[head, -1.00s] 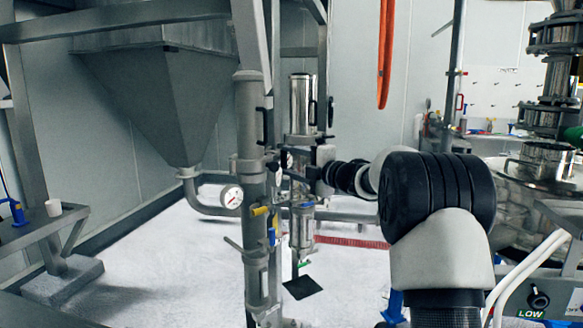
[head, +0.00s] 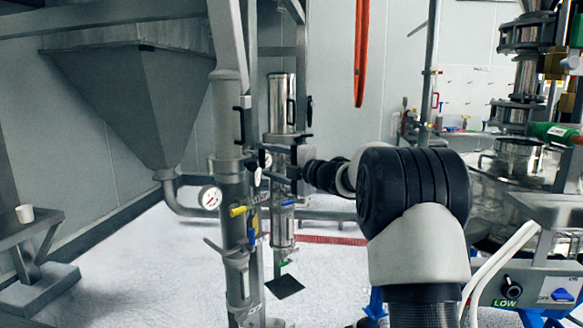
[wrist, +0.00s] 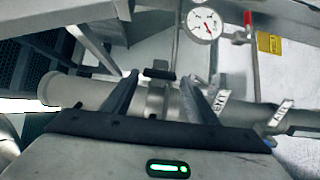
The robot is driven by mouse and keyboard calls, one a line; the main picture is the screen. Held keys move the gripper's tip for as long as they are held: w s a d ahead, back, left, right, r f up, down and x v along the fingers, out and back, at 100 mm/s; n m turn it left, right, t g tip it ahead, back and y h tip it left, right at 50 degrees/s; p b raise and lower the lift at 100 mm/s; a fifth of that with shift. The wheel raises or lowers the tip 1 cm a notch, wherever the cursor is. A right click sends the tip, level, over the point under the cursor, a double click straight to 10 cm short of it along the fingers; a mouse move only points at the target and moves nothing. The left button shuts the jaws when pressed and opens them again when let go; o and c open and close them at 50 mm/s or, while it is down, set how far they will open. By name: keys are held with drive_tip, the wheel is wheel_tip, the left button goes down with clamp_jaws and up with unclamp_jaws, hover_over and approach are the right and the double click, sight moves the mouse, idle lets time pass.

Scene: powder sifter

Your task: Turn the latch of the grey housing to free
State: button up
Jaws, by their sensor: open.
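The grey housing (head: 229,130) is the upright grey cylinder left of my arm in the head view. In the wrist view it lies across the picture as a grey tube (wrist: 75,92). A collar with a black-topped latch (wrist: 158,72) shows on it there. My gripper (head: 272,166) is beside the housing in the head view. In the wrist view my gripper (wrist: 161,80) is open, with one finger on each side of the latch and gaps between. Whether a finger touches the housing cannot be told.
A round gauge (wrist: 203,26) and a red handle (wrist: 251,74) show beyond the tube in the wrist view. A shiny cylinder (head: 281,105) stands behind the housing. A hopper (head: 140,100) is at the left. Pale floor lies open below.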

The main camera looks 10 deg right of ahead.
drive_tip(key=v, duration=1.6)
drive_tip(key=shift+s+p, duration=0.3)
drive_tip(key=shift+p, duration=0.15)
